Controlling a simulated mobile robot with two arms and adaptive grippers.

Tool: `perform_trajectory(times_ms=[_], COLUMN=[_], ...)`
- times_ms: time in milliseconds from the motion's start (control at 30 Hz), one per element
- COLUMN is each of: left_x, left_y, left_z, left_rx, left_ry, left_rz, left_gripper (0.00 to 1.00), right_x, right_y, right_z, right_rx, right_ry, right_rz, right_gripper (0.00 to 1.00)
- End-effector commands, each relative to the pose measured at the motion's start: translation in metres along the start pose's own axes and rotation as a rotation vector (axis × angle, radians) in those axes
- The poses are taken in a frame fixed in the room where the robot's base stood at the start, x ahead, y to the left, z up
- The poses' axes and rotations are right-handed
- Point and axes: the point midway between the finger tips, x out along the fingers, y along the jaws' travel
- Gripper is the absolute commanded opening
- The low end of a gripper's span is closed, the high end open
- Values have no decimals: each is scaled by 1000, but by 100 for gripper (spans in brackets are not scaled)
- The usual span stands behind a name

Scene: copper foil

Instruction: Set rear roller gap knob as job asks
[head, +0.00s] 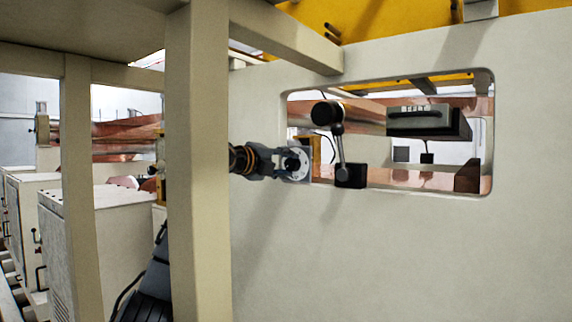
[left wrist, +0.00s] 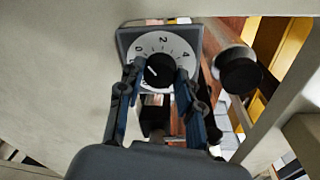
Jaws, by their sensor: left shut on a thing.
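The gap knob (left wrist: 160,70) is a round black knob with a white pointer line. It sits on a white dial (left wrist: 166,46) marked 0, 2 and 4. The pointer line points up and left, toward the 0 side; the exact reading is too small to tell. My left gripper (left wrist: 157,78) is shut on the knob, one finger on each side. In the head view the left gripper (head: 283,164) reaches from behind the post to the dial at the window's left edge. The knob is mostly hidden there. My right gripper is not in view.
A lever with a black ball (head: 326,113) stands just right of the dial; the ball also shows in the wrist view (left wrist: 239,70). A counter box (head: 419,119) is further right in the window. A beige post (head: 196,160) stands in front, left. Copper foil (head: 390,175) runs behind.

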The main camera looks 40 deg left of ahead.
Motion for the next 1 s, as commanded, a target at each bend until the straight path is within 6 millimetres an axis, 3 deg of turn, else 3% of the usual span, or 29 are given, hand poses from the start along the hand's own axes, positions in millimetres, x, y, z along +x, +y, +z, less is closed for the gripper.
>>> perform_trajectory(times_ms=[400,933,967,1000], left_x=[-1,-1,-1,-1], left_y=[-1,-2,-2,-2], left_z=[3,3,3,3], left_rx=[-175,-197,-197,-197], left_ry=[6,8,8,8], left_rz=[-24,-26,-26,-26], left_gripper=[4,4,40,48], right_x=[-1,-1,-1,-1], right_y=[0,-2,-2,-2], right_z=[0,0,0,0], right_rx=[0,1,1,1], right_ry=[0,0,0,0], right_rz=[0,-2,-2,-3], right_gripper=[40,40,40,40])
